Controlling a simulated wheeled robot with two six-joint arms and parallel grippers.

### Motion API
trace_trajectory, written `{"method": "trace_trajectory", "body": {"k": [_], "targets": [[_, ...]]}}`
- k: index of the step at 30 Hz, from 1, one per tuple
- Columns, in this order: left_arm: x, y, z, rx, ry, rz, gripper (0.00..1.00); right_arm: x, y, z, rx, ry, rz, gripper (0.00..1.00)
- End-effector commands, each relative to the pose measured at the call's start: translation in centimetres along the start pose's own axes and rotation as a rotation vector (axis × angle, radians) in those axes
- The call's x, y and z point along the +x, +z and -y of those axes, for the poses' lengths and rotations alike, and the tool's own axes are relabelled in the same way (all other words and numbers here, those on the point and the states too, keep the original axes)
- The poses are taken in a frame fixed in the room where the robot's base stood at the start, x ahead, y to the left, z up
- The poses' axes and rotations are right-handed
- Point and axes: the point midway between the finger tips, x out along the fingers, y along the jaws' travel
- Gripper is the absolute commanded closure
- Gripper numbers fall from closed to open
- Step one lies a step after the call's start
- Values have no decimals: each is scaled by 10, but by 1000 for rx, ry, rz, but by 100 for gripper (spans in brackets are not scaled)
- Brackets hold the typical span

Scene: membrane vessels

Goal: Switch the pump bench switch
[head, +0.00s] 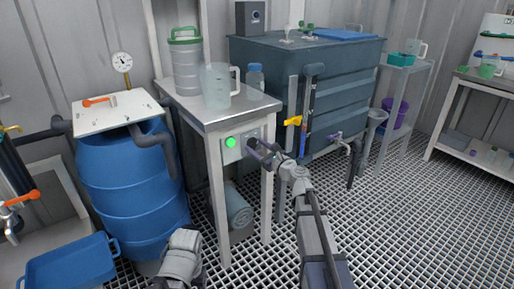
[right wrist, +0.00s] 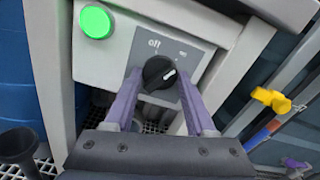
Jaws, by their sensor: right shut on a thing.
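The pump bench switch is a black round knob (right wrist: 159,73) on a grey panel marked "off" at upper left and, less legibly, another word at upper right. Its white mark points up and right, toward the right-hand word. My right gripper (right wrist: 158,90) has its purple fingers shut on the knob, one on each side. In the head view my right gripper (head: 258,150) is at the bench's front panel and hides most of the knob. A green lamp (right wrist: 96,22) left of the knob is bright; it also shows in the head view (head: 230,142).
The bench top (head: 222,112) holds a green-lidded canister (head: 186,65), a clear jug (head: 215,87) and a blue-capped bottle (head: 255,78). A blue barrel (head: 125,185) stands left, a large tank (head: 340,75) right, with a yellow valve handle (head: 293,121). The grating floor at right is clear.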

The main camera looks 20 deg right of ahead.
Motion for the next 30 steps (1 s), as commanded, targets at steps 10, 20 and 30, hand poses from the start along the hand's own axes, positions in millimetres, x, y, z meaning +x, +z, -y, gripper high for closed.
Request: {"method": "trace_trajectory", "body": {"k": [10,20,30], "targets": [[0,0,0,0,0,0,30,0,0,0,-12,1,0,100],[0,0,0,0,0,0,30,0,0,0,-186,1,0,100],[0,0,0,0,0,0,30,0,0,0,-505,1,0,100]]}}
